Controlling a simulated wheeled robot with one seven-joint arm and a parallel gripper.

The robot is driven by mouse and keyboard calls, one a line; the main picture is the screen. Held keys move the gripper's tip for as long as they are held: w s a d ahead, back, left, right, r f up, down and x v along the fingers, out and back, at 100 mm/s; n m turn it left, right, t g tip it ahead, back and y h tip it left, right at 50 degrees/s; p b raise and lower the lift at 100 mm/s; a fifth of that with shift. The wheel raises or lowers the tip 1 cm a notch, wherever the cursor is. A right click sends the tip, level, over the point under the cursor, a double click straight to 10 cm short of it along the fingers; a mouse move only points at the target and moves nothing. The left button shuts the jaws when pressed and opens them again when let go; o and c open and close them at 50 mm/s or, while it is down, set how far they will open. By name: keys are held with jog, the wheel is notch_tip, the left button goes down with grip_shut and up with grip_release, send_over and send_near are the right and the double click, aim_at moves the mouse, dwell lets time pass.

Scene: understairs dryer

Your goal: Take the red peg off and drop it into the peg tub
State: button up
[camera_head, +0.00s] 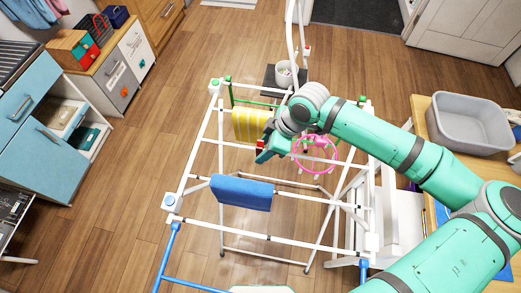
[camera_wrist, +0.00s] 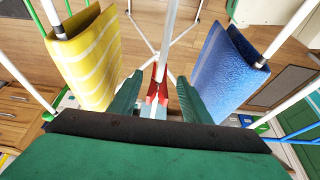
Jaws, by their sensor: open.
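The red peg (camera_wrist: 157,88) is clipped on a white rail of the drying rack, between a yellow striped cloth (camera_wrist: 88,58) and a blue cloth (camera_wrist: 228,72). In the head view a bit of the red peg (camera_head: 260,146) shows beside my gripper (camera_head: 266,153). My gripper (camera_wrist: 160,80) is open in the wrist view, with one green finger on each side of the peg. Whether the fingers touch it I cannot tell. A small white tub (camera_head: 286,79), which looks like the peg tub, stands beyond the rack in the head view; its contents are too small to make out.
The white drying rack (camera_head: 208,135) surrounds my gripper. A pink ring hanger (camera_head: 335,156) hangs right of it, close to my arm. A grey basin (camera_head: 470,138) sits on a wooden table at the right. Cabinets line the left; the wooden floor between is clear.

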aim_at(262, 145)
jog(key=shift+x, duration=0.9)
jog(key=shift+w, duration=0.1)
jog(key=c, duration=1.1)
jog(key=shift+r, duration=0.15)
notch_tip(262, 145, up, 10)
jog(key=shift+f, duration=0.15)
